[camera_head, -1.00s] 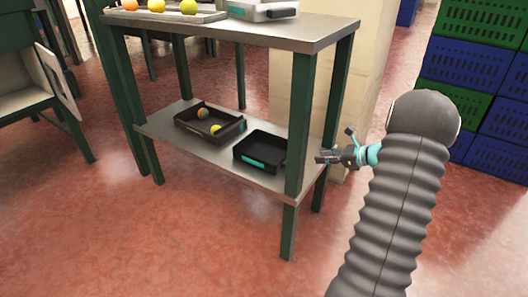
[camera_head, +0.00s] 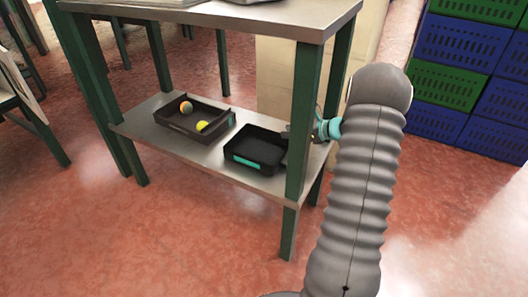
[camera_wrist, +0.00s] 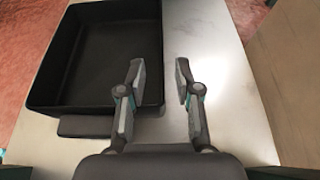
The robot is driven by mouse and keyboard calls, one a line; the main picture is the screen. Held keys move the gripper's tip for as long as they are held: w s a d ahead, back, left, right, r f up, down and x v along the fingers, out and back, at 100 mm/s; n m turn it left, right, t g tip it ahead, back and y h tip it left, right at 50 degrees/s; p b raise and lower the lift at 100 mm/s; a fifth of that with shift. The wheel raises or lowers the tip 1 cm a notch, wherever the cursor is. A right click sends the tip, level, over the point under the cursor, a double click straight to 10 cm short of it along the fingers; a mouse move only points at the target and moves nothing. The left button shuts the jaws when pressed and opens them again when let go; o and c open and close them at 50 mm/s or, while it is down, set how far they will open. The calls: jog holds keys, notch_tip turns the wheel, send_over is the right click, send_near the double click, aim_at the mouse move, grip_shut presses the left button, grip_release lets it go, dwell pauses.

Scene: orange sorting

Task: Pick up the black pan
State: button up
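The black pan (camera_head: 257,146) is an empty, square, open-topped tray with a teal strip on its front side. It sits on the lower shelf (camera_head: 215,160) of the table. In the wrist view the pan (camera_wrist: 95,50) fills the upper left, with its right wall close to my gripper's left finger. My gripper (camera_wrist: 160,80) is open, its two fingers apart with bare shelf seen between them. In the head view my gripper (camera_head: 290,134) is at the pan's right end, partly hidden behind a table leg. Whether the left finger touches the pan I cannot tell.
A green table leg (camera_head: 303,120) is in front of my gripper. The upper tabletop (camera_head: 230,15) is above. Blue and green crates (camera_head: 450,80) are stacked at right.

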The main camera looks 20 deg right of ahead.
aim_at(262, 149)
jog(key=shift+x, duration=3.4)
jog(key=shift+d+f, duration=0.1)
jog(key=shift+d, duration=0.05)
grip_shut()
